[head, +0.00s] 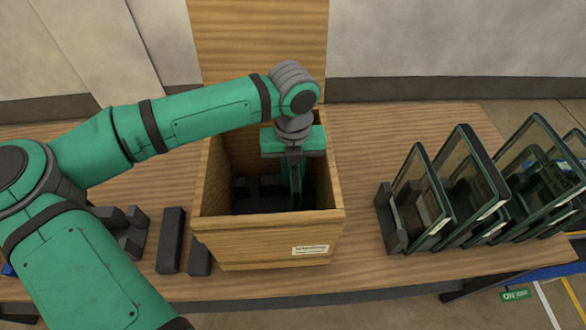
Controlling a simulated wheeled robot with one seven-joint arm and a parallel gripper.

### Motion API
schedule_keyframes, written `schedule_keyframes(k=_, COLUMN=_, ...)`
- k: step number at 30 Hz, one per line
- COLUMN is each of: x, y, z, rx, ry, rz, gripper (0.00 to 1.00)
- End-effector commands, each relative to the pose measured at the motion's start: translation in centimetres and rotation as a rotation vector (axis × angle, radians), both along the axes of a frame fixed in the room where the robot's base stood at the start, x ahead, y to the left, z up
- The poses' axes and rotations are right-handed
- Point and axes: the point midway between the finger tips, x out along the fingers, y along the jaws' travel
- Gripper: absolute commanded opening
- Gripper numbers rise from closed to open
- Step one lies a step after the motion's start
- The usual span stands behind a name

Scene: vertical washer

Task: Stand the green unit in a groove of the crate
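The wooden crate (268,240) stands open-topped in the middle of the table, with its tall lid or back board upright behind it. Dark grooved blocks (258,187) lie on its floor. My gripper (296,190) points down inside the crate, towards its right side. A narrow dark shape hangs below the gripper's green body; I cannot tell whether it is only the fingers or also a thin unit seen edge-on. Several glass units with dark green frames (424,195) stand tilted in a row at the right, outside the crate. I cannot tell which one is the green unit.
A black slotted rack (391,218) holds the near end of the glass row. Dark blocks (170,240) and another slotted rack (124,232) lie left of the crate, partly behind my arm. The table (362,150) is clear between crate and glass row.

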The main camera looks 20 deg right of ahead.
Motion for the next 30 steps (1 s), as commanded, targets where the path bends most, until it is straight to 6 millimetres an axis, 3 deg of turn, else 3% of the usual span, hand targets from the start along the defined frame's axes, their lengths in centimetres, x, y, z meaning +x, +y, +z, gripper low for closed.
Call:
schedule_keyframes(k=21, x=0.0, y=-0.1, z=-4.6, rx=-0.001, ry=-0.001, rz=-0.003, gripper=0.00)
schedule_keyframes(k=30, x=0.0, y=0.0, z=-5.7, rx=-0.001, ry=-0.002, rz=-0.001, gripper=0.00)
